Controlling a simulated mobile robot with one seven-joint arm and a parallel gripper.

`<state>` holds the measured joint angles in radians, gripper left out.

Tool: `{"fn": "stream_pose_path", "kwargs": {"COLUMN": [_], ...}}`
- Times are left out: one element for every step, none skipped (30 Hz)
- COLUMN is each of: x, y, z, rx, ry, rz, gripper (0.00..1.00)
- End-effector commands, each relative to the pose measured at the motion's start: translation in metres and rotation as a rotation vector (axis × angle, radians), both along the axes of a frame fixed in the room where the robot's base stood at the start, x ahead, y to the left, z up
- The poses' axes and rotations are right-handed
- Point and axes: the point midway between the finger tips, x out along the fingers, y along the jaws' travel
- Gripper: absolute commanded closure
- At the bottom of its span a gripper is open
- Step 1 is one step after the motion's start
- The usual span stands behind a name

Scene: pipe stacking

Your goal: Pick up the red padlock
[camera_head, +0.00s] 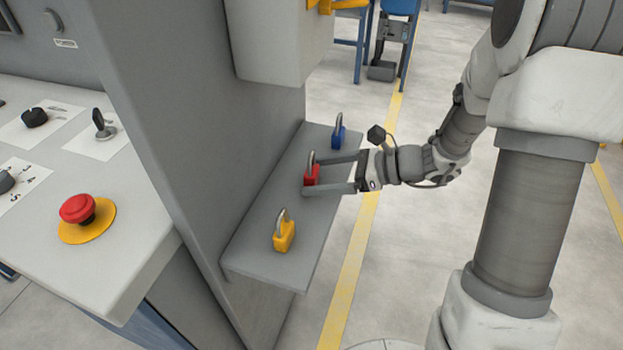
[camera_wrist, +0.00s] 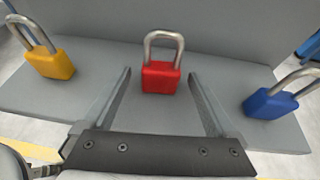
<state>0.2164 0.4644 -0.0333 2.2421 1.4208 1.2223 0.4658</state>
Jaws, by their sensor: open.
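The red padlock (camera_head: 311,176) stands upright on a grey shelf, its silver shackle pointing up. It is the middle one of three padlocks. In the wrist view the red padlock (camera_wrist: 160,78) is centred just beyond my fingertips. My gripper (camera_head: 306,177) is open, reaching in from the right with its two fingers spread to either side of the red padlock. In the wrist view my gripper (camera_wrist: 160,72) has one finger left and one right, with clear space between each finger and the padlock. Nothing is held.
The yellow padlock (camera_head: 284,236) stands nearer on the shelf (camera_head: 258,251), and the blue padlock (camera_head: 338,138) stands farther back. A grey cabinet wall (camera_head: 180,110) rises behind the shelf. A console with a red button (camera_head: 77,208) is at left.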

Motion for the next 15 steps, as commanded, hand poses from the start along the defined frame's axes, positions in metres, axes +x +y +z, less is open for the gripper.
{"fn": "stream_pose_path", "kwargs": {"x": [0.002, 0.003, 0.004, 0.004, 0.005, 0.005, 0.005, 0.005, 0.005, 0.005, 0.005, 0.005, 0.005, 0.005, 0.005], "y": [0.007, 0.010, 0.013, 0.015, 0.017, 0.018, 0.018, 0.018, 0.018, 0.018, 0.018, 0.018, 0.018, 0.018, 0.018], "z": [-0.006, -0.007, -0.008, -0.008, -0.008, -0.008, -0.008, -0.008, -0.008, -0.008, -0.008, -0.008, -0.008, -0.008, -0.008], "rx": [0.000, 0.000, 0.000, 0.000, 0.000, 0.000, 0.000, 0.000, 0.000, 0.000, 0.000, 0.000, 0.000, 0.000, 0.000], "ry": [0.000, 0.000, -0.001, 0.000, 0.000, 0.000, 0.000, 0.000, 0.000, 0.000, 0.000, 0.000, 0.000, 0.000, 0.000], "rz": [0.002, 0.002, 0.001, 0.000, 0.000, -0.001, -0.001, -0.001, -0.001, -0.001, -0.001, -0.001, -0.001, -0.001, -0.001], "gripper": [0.07, 0.07, 0.07, 0.07, 0.07, 0.07, 0.07, 0.07, 0.07, 0.07, 0.07, 0.07, 0.11, 0.17, 0.24]}}
